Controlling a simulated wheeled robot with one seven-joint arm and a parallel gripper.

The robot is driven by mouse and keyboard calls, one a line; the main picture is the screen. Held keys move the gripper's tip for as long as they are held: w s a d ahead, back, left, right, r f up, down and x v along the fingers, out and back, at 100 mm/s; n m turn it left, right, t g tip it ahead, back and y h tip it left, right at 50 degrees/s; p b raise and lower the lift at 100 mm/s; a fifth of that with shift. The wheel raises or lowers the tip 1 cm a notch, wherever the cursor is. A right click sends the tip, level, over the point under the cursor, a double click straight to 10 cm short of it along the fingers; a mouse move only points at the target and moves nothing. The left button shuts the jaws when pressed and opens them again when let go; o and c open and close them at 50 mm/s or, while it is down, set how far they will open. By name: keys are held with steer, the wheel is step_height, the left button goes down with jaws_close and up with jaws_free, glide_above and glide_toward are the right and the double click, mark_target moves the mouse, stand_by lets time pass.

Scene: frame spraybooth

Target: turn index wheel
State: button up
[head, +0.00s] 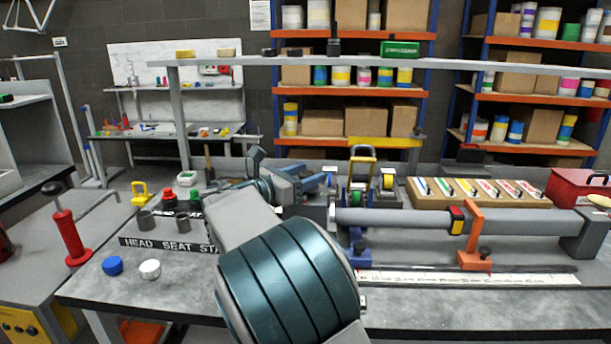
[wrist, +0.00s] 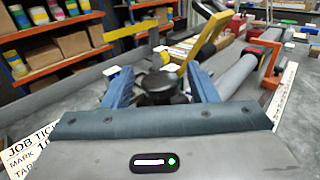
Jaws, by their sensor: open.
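My gripper (head: 318,182) reaches over the back of the workbench, left of the long grey tube. In the wrist view its two blue fingers (wrist: 156,72) are spread apart. A dark, lobed knob-like wheel (wrist: 160,88), which looks like the index wheel, sits between them, with a gap on each side. I cannot tell how far down the fingers reach around it. In the head view my arm and gripper hide this wheel. A yellow handle (head: 363,152) stands upright just beyond the gripper and also shows in the wrist view (wrist: 205,38).
The grey tube (head: 395,221) runs right from the fixture, with an orange bracket (head: 474,232) on it. A wooden tray (head: 480,194) of coloured strips lies behind. Cups and caps (head: 150,268) stand at left. The front right bench is mostly clear.

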steer(key=shift+w+d, duration=0.1)
steer(key=shift+w, duration=0.05)
steer(key=c, duration=0.9)
steer(key=shift+t, duration=0.3)
